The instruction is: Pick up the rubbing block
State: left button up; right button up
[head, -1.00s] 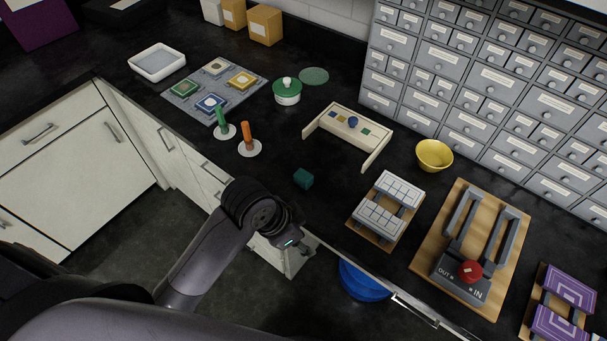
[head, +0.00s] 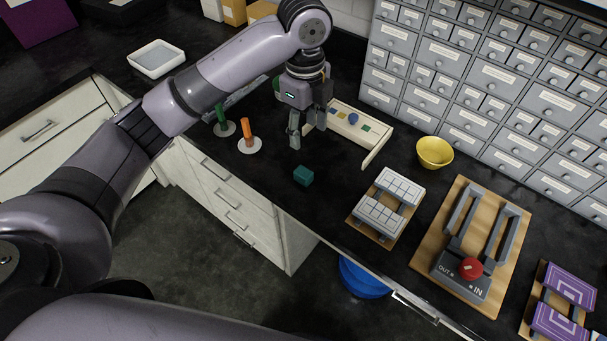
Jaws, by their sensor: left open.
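A small dark teal block (head: 303,176), which I take as the rubbing block, lies on the black counter (head: 340,222) near its front edge. My left gripper (head: 308,136) is open and empty. It points down and hangs above and behind the block in the head view, apart from it. The block is fully visible. My right gripper does not show.
A cream rack (head: 372,152) stands just right of my gripper. An orange peg (head: 247,131) is to the left, a grey-white tile stand (head: 381,216) to the right, and a yellow bowl (head: 434,152) farther right. Counter around the block is clear.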

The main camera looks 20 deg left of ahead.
pick_arm(q)
jog(key=p, duration=0.2)
send_near(303, 172)
notch_tip(303, 172, down, 5)
jog(key=shift+w+d+f, duration=0.1)
notch_tip(303, 172, down, 5)
jog(key=shift+r+p, duration=0.15)
jog(key=shift+p, duration=0.7)
jog(key=shift+f, duration=0.3)
jog(key=shift+c, duration=0.4)
grip_shut()
jog(key=shift+r, duration=0.1)
